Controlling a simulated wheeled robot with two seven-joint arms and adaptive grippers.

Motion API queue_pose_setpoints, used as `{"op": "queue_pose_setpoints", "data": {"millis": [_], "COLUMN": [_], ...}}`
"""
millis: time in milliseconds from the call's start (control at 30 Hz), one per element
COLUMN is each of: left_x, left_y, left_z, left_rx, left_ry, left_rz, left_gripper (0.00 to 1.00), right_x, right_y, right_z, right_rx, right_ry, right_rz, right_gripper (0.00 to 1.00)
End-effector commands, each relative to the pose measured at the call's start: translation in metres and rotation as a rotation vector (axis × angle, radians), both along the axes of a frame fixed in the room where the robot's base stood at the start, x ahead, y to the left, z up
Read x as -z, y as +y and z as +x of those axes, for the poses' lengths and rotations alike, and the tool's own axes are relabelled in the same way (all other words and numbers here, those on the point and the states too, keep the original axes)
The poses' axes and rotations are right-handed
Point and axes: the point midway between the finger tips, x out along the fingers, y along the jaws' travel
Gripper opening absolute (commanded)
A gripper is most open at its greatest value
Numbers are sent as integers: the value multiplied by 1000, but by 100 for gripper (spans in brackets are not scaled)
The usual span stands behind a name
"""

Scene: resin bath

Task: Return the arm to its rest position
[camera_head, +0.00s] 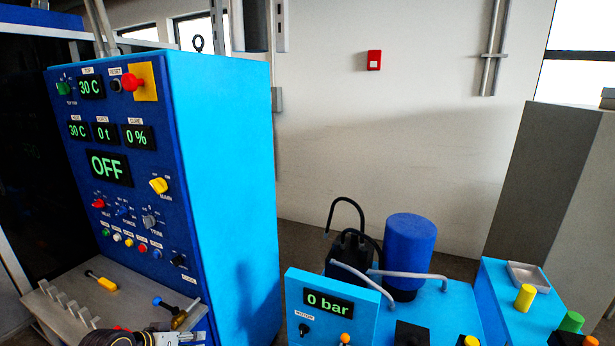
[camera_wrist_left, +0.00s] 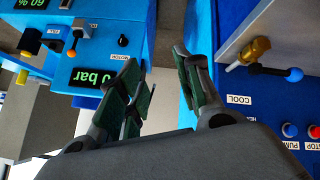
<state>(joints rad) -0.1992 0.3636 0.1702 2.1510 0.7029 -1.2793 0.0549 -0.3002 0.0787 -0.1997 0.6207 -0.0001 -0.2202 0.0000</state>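My left gripper shows in the left wrist view (camera_wrist_left: 160,88). Its two dark, green-padded fingers stand apart with nothing between them. In the head view, only part of my left arm shows at the bottom left edge, so its fingertips cannot be made out there. The tall blue control cabinet (camera_head: 228,170) stands beside it, its display reading OFF (camera_head: 107,168). A brass valve (camera_wrist_left: 250,50) with a black, blue-tipped handle is to the right of the fingers in the wrist view, apart from them. My right gripper is in neither view.
A grey shelf (camera_head: 62,302) with a yellow-handled tool (camera_head: 101,280) juts out from the cabinet. A blue pump unit (camera_head: 310,322) reading 0 bar stands right of it, with a blue cylinder (camera_head: 409,245). A tray (camera_head: 528,277) sits on a blue box further right.

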Motion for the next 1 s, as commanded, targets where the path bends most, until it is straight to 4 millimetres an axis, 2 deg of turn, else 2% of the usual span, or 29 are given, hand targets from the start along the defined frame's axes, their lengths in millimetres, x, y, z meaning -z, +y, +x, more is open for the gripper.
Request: {"op": "queue_pose_setpoints", "data": {"millis": [33,200,500,700,1000], "left_x": [12,41,65,67,66], "left_y": [-11,-36,-67,-75,-81], "left_z": [-14,-58,-130,-157,-183], "left_rx": [14,48,82,84,82], "left_ry": [28,111,230,271,313], "left_rz": [26,121,266,314,360], "left_gripper": [35,35,35,35,35], "right_x": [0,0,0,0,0], "right_y": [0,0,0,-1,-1], "right_z": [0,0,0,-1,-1], "right_rx": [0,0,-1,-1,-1], "right_ry": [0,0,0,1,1], "right_rz": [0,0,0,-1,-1], "right_gripper": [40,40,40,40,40]}}
